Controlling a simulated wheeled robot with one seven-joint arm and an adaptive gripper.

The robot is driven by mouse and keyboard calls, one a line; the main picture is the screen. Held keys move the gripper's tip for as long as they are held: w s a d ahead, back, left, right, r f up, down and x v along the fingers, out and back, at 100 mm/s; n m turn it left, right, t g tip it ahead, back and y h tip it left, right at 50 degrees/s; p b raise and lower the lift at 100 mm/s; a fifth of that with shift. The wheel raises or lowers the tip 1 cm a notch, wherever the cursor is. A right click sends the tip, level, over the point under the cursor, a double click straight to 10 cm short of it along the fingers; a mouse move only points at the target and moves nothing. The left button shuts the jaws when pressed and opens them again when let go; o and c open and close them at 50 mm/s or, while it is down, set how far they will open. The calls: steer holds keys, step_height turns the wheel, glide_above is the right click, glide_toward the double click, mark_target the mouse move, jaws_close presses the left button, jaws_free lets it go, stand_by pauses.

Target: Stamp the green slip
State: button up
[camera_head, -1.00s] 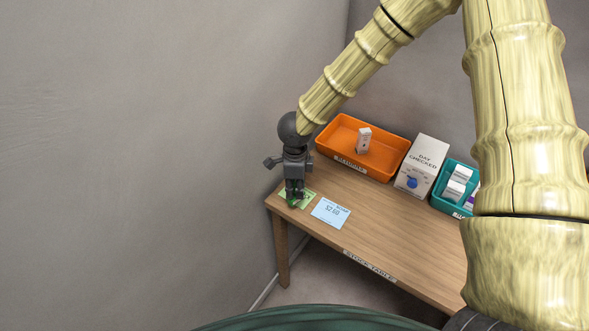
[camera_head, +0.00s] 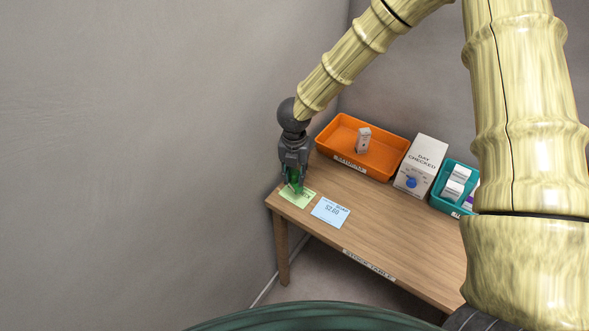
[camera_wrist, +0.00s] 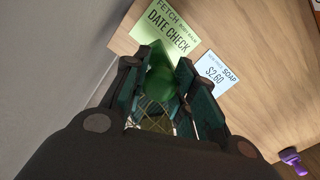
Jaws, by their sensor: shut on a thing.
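The green slip (camera_head: 297,198) lies flat at the table's left end. In the wrist view the green slip (camera_wrist: 166,32) reads "FETCH" and "DATE CHECK". My gripper (camera_head: 293,178) points down over it and is shut on a green stamp (camera_head: 294,184). In the wrist view the green stamp (camera_wrist: 160,75) sits between the two fingers of my gripper (camera_wrist: 165,90), over the slip's near edge. Its lower end is partly hidden, and I cannot tell whether it touches the slip.
A pale blue slip (camera_head: 330,212) marked $2.60 lies just right. A purple object (camera_wrist: 291,160) is right. The wall is close left.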

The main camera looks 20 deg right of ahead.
mark_target(294, 185)
steer(key=m, duration=0.5)
steer(key=shift+w+r, duration=0.3)
steer(key=shift+w, duration=0.1)
steer(key=shift+f+b, duration=2)
steer(key=shift+f, duration=1)
steer(key=shift+f+b, duration=0.3)
steer(key=shift+f, duration=0.25)
steer(key=shift+r, duration=0.15)
steer(key=shift+r+p, duration=2.4)
steer(key=shift+r, duration=1)
